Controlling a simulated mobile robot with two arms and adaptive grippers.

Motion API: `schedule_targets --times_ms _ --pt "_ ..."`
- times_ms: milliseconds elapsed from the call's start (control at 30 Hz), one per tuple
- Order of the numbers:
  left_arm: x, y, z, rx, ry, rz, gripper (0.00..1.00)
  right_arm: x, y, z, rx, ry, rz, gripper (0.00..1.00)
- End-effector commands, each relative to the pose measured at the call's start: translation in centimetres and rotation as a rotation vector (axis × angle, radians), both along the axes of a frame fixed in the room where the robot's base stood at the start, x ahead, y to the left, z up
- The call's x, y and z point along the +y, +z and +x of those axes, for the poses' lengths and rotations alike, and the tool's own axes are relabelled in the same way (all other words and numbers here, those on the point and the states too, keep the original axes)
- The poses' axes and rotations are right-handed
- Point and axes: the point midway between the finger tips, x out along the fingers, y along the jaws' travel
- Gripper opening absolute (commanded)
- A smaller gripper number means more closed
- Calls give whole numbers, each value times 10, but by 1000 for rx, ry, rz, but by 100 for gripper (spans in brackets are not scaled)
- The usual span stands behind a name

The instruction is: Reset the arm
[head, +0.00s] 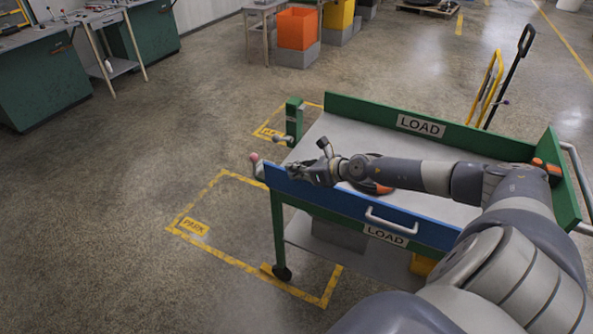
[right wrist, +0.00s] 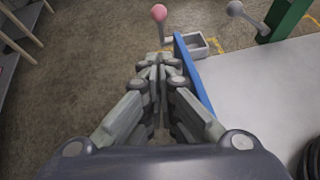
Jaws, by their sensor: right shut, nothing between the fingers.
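My right arm reaches in from the lower right of the head view and stretches left over a cart. My right gripper (head: 318,175) is at the cart's left end, close to the top of the blue side panel (head: 350,202). In the right wrist view its fingers (right wrist: 160,62) are together with nothing between them. The blue panel (right wrist: 193,75) shows just right of the fingertips. A lever with a pink knob (head: 254,158) stands just left of the gripper; the pink knob (right wrist: 159,13) also shows beyond the fingertips. My left gripper is not in view.
The green cart has a grey top (head: 318,135), LOAD signs (head: 420,125) and a handle (head: 391,226). A green post (head: 294,120) with a lever stands at its far left corner. Yellow floor markings (head: 196,204) lie left of the cart, where the floor is clear. Workbenches (head: 40,80) stand far left.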

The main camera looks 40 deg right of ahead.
Motion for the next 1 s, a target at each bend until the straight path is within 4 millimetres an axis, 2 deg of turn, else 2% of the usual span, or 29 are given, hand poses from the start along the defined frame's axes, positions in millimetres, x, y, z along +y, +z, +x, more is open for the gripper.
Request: schedule_targets --times_ms 333,467,567,667,700,767,800,867,900,1000 --pt "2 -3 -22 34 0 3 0 -1 2 -5 1 -7 11 0" --pt "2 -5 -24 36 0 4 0 0 -25 -5 26 -97 138 0" --pt "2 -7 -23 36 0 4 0 0 -72 -11 70 -268 360 0" --pt "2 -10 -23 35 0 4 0 -2 -138 -30 134 -519 638 0" --pt "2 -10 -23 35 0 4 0 -2 -167 -43 162 -629 747 0" --pt "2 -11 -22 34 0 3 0 -1 -207 -64 197 -784 890 0" --pt "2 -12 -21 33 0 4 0 2 -233 -81 222 -883 974 0" --pt "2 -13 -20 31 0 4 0 8 -269 -107 254 -1030 1089 0" --pt "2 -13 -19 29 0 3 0 13 -293 -127 274 -1126 1157 0" --pt "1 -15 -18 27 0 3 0 31 -347 -179 319 -1362 1305 0"
